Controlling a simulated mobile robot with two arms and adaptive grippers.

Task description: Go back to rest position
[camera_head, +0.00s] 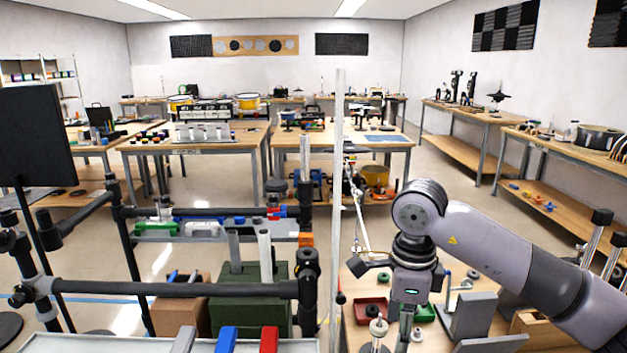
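My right arm comes in from the right, bends at a large grey joint and points down. My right gripper (404,325) hangs at its end over a wooden bench top (352,290). Its fingers are seen edge-on and blend with the items behind them, so I cannot tell whether they are open or shut, or whether they touch anything. My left arm and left gripper do not show in this view.
Around the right gripper are a red tray (371,311), a green tray (424,313) and grey angled blocks (474,316). A black tube frame (215,290), a green box (256,309) and a dark monitor (36,135) fill the left. Workbenches (195,140) stand behind, with open floor between.

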